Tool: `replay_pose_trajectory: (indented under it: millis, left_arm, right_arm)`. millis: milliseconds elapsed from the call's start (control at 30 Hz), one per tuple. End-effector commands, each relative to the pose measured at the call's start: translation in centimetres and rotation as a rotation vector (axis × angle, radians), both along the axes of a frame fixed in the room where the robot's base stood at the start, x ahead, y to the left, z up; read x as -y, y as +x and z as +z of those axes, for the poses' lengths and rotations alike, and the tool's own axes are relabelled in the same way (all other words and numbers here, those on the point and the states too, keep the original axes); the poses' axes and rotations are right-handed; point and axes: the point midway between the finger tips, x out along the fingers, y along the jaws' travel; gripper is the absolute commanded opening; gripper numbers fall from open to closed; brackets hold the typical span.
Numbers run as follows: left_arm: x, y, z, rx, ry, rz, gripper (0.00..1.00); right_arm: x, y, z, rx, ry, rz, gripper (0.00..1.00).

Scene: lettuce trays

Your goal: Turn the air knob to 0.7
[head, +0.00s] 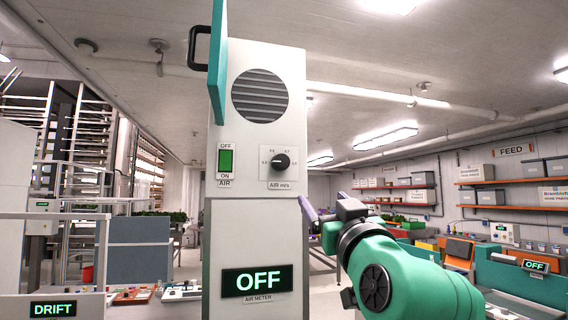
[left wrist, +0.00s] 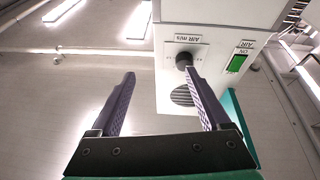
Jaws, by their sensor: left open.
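The black air knob (head: 281,162) sits on a white dial plate marked AIR m/s on the grey-white cabinet (head: 256,225). Its pointer appears to aim left, toward the lowest mark, but is small. The air meter display (head: 258,281) below reads OFF. My left gripper (head: 318,216) is open and empty, to the lower right of the knob. In the left wrist view, the upside-down knob (left wrist: 184,60) shows near the tip of the right-hand finger, off-centre between the fingers of the gripper (left wrist: 160,73). Contact is not evident. My right gripper is not seen.
A green OFF/ON air switch (head: 225,161) is left of the knob, and a round grille (head: 260,95) above. A teal panel (head: 218,62) with a black handle (head: 197,46) juts out at the cabinet's upper left. Shelves (head: 513,180) stand far right.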

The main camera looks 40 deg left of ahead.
Motion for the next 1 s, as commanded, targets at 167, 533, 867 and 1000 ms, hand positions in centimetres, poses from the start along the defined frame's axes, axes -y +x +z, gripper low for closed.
replay_pose_trajectory:
  millis: [167, 533, 867, 1000]
  left_arm:
    - [-1.5, -4.6, 2.9, 0.106, -0.061, 0.057, 0.80]
    - [-7.7, 0.0, 6.9, 0.098, -0.056, 0.055, 0.80]
    - [-12.2, 3.0, 8.2, 0.098, -0.054, 0.054, 0.80]
    - [-12.3, 3.1, 8.0, 0.099, -0.054, 0.053, 0.80]
  right_arm:
    - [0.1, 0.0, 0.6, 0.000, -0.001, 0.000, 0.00]
    - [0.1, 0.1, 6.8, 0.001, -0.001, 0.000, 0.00]
    - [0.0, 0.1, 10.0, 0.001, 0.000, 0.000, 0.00]
    - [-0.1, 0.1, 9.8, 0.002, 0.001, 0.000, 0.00]
